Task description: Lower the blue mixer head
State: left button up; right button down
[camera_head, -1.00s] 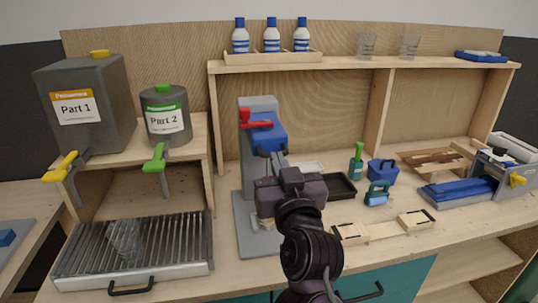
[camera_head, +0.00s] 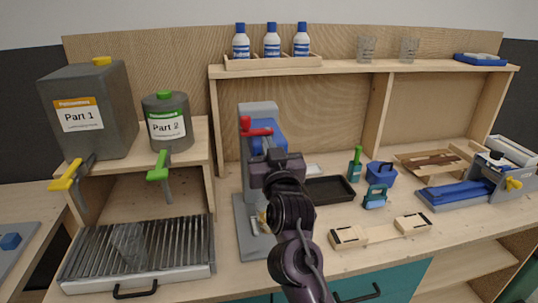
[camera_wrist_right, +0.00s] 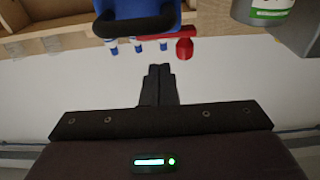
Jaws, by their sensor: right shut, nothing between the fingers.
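The blue mixer head (camera_head: 268,135) sits on a grey stand (camera_head: 245,225) at the middle of the bench, with a red lever (camera_head: 257,131) on its side. My right arm hides much of the mixer's lower front. My right gripper (camera_head: 274,158) is in front of the mixer head. In the right wrist view the gripper's fingers (camera_wrist_right: 158,85) are shut with nothing between them. The blue head (camera_wrist_right: 140,12) with its black handle (camera_wrist_right: 133,25) and the red lever (camera_wrist_right: 184,46) show just beyond the fingertips, and I see a gap there. My left gripper is not in view.
Left are the Part 1 container (camera_head: 90,110), the Part 2 container (camera_head: 167,122) and a ribbed drain tray (camera_head: 140,250) holding a clear cup. Right are a black tray (camera_head: 329,190), a blue box (camera_head: 381,173) and a wooden piece (camera_head: 380,231). Bottles (camera_head: 271,42) stand on the shelf above.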

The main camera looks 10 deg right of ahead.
jog(key=f, duration=0.1)
jog(key=s+f, duration=0.1)
jog(key=f, duration=0.1)
jog(key=shift+f+p, duration=0.15)
jog(key=shift+p, duration=0.15)
jog(key=shift+w, duration=0.1)
notch_tip(320, 180, down, 14)
jog(key=b, duration=0.7)
